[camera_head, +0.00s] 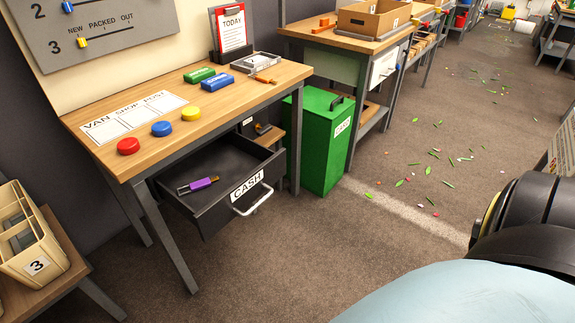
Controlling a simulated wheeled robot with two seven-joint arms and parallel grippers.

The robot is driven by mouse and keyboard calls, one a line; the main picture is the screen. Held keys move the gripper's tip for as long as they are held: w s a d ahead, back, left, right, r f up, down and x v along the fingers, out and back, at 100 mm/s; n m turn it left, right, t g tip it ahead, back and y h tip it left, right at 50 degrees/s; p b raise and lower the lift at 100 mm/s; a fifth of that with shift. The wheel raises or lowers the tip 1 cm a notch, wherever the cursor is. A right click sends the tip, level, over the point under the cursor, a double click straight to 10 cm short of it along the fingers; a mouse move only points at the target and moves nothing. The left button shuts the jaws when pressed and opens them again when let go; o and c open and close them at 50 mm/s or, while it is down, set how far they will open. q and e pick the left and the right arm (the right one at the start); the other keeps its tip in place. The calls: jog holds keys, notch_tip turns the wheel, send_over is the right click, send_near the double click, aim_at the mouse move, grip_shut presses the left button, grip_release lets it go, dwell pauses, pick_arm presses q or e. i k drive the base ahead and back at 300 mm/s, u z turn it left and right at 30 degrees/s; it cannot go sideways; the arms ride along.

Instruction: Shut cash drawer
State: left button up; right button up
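The black cash drawer (222,167) hangs under the wooden table (285,76) and is pulled well out. Its front carries a white CASH label (247,185) and a pale bar handle (253,201). Neither of my grippers shows in the view. A black arm part of mine and a pale blue rounded surface fill the lower right.
A green bin (318,140) stands right of the drawer. A beige crate (27,240) marked 3 sits on a low stand at left. Table legs flank the drawer. The floor in front is clear; leaf scraps (436,153) lie farther right.

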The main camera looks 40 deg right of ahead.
aim_at(246, 169)
jog(key=z, duration=0.8)
jog(key=i, duration=0.95)
jog(key=z, duration=0.9)
jog(key=k, duration=1.25)
jog(key=u, duration=0.25)
jog(key=i, duration=0.85)
jog(key=u, duration=0.55)
